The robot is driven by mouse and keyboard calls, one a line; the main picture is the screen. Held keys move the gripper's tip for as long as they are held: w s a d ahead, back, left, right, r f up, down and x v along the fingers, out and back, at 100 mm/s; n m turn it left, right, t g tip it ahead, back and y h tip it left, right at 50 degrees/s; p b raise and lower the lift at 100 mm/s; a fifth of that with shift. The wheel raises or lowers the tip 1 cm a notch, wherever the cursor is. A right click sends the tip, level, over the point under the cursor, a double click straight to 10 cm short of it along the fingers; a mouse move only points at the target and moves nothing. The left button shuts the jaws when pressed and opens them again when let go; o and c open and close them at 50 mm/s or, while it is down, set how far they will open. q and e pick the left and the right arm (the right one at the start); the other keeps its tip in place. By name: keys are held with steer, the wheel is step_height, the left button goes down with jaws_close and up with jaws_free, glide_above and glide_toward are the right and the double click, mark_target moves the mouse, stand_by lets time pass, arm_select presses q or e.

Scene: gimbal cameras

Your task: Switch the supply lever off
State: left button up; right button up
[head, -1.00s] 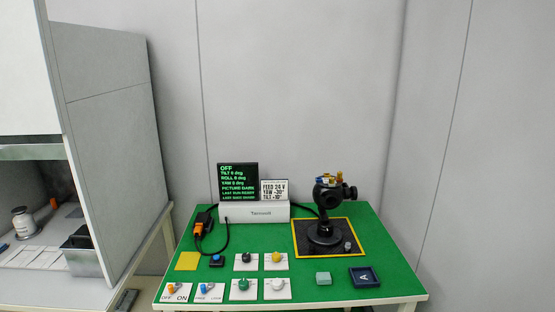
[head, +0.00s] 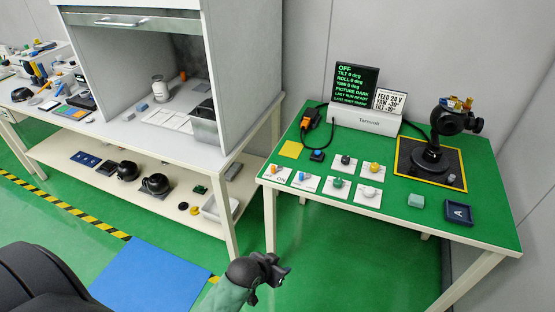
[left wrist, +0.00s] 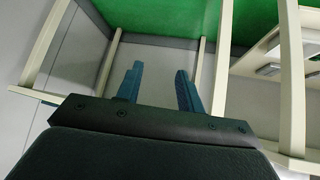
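The supply lever is on a small white plate (head: 283,173) marked OFF and ON, at the front left corner of the green table (head: 470,230) in the head view. It has an orange knob (head: 274,168) toward the plate's left part; its exact position is too small to tell. The black display (head: 356,82) reads OFF on its top line. My left gripper (head: 282,271) is low in front of the table, away from the lever. In the left wrist view its two fingers (left wrist: 158,90) stand apart with nothing between them. My right gripper is out of view.
Other control plates (head: 305,181) stand beside the lever plate. A black gimbal (head: 436,150) stands on a yellow-edged mat at the right. A hood bench (head: 160,200) stands to the left, with a gap between it and the table. Table legs (head: 270,225) are near my left gripper.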

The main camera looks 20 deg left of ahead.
arm_select(q)
steer(key=w+a+r+t+p, duration=0.1)
steer(key=w+a+r+t, duration=0.15)
steer(key=w, duration=0.35)
steer(key=w+a+r+t, duration=0.2)
steer(key=w+a, duration=0.1)
steer(key=w, duration=0.3)
steer(key=n+t+p, duration=0.1)
steer(key=t+p, duration=0.1)
steer(key=t, duration=0.3)
glide_toward(272, 168)
steer(key=w, duration=0.5)
steer(key=shift+d+f, duration=0.1)
steer(key=shift+d, duration=0.3)
steer(key=shift+w, duration=0.55)
steer(key=w, duration=0.2)
steer(key=w+p, duration=0.1)
steer(key=w, duration=0.1)
steer(key=w+d, duration=0.1)
steer(key=w, duration=0.1)
steer(key=shift+w+p, duration=0.3)
steer(key=shift+p, duration=0.1)
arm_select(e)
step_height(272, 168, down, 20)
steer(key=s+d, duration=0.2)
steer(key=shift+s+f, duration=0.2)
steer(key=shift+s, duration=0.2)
